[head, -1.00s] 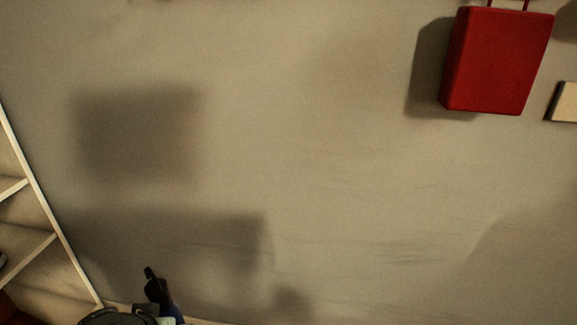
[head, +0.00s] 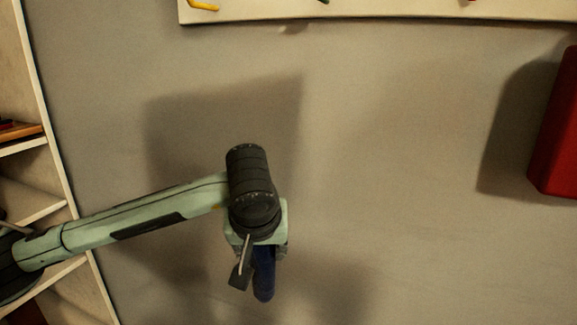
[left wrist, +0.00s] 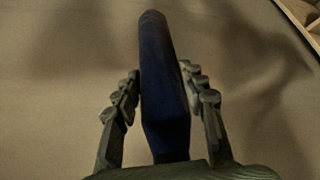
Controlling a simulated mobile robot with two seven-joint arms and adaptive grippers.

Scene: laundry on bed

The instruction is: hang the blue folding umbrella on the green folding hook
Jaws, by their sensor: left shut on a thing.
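The blue folding umbrella (head: 264,274) hangs below my left gripper (head: 260,246) in the head view, in front of the grey wall. In the left wrist view the umbrella (left wrist: 165,80) stands lengthwise between the two fingers of my left gripper (left wrist: 160,76), which is shut on it. A small dark flap (head: 240,275) shows beside the umbrella; I cannot tell what it belongs to. The green hook (head: 323,2) shows only as its lower tip at the top edge of the head view, above and to the right of the gripper. My right gripper is out of view.
A pale board (head: 400,12) on the wall also carries a yellow hook (head: 203,5) and a red hook (head: 471,2), both cut off by the frame. A red case-like object (head: 556,135) is at the right edge. White shelves (head: 45,147) stand at the left. The wall between is clear.

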